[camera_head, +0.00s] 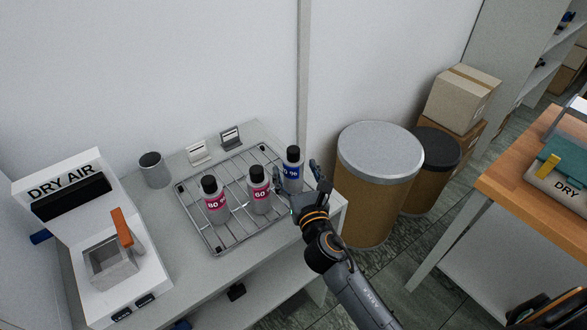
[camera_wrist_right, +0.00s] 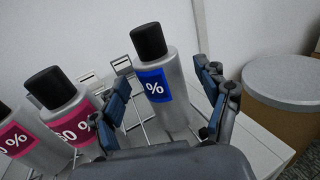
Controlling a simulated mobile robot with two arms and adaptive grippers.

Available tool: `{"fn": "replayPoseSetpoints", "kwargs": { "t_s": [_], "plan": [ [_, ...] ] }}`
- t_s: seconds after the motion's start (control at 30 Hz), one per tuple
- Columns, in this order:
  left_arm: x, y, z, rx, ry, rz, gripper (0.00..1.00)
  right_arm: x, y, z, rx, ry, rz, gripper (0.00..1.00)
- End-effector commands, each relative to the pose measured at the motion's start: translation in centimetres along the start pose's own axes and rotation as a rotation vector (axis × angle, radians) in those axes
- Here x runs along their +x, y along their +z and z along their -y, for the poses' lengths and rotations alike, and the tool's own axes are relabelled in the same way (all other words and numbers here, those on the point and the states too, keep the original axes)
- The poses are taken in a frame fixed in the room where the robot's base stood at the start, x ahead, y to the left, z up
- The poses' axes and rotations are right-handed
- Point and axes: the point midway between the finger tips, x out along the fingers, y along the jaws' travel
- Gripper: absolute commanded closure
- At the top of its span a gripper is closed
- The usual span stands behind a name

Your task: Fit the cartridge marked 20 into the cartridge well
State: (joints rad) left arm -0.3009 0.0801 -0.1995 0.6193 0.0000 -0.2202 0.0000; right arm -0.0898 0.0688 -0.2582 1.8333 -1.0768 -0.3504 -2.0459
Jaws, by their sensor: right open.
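A grey cartridge with a black cap and blue label (camera_head: 292,170) stands upright at the right end of a wire rack; the number on its label is not fully readable. It also shows in the right wrist view (camera_wrist_right: 153,82). My right gripper (camera_head: 300,187) is open at this cartridge, with its fingers on either side in the wrist view (camera_wrist_right: 163,76); contact cannot be told. Cartridges with pink labels, marked 60 (camera_head: 259,192) and 80 (camera_head: 214,202), stand to its left. The DRY AIR unit (camera_head: 66,190) at left has an open square well (camera_head: 109,266). My left gripper is not in view.
The wire rack (camera_head: 196,226) lies on a grey bench. A grey cup (camera_head: 154,170) and two small card holders (camera_head: 198,152) stand behind it. An orange lever (camera_head: 121,228) rises beside the well. A brown drum (camera_head: 372,195) stands right of the bench.

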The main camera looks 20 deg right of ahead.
Motion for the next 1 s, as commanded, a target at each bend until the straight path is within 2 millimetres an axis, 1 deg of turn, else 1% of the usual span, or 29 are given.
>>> {"fn": "replayPoseSetpoints", "kwargs": {
  "t_s": [0.03,0.1,0.2,0.4,0.43,0.57,0.6,0.67,0.7,0.8,1.0],
  "plan": [
    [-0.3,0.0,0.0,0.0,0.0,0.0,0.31,0.9,0.2,0.0,0.0,-0.001,0.001,0.25],
    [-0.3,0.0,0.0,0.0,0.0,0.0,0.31,1.7,0.1,0.0,-0.001,0.0,0.001,0.25],
    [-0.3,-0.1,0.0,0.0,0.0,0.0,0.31,2.3,0.0,0.0,0.0,0.0,0.0,0.25],
    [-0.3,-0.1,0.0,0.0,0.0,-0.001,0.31,2.4,0.0,0.0,0.0,0.0,0.0,0.25],
    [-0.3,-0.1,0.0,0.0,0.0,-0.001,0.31,2.3,0.0,0.0,0.0,0.0,0.0,0.27],
    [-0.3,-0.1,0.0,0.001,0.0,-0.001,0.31,2.3,0.0,0.0,0.0,0.0,0.0,0.54],
    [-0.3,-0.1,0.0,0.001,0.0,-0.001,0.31,2.3,0.0,0.0,0.0,0.0,0.0,0.62],
    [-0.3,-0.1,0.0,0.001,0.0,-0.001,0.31,2.3,0.0,0.0,0.0,0.0,0.0,0.74],
    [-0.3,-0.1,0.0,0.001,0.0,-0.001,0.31,2.3,0.0,0.0,0.0,0.0,0.0,0.82],
    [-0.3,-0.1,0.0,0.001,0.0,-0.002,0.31,2.3,0.1,0.0,0.0,0.001,0.001,0.99],
    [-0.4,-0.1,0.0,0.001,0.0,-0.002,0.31,2.3,0.1,0.0,-0.001,0.001,0.001,0.99]
  ]
}}
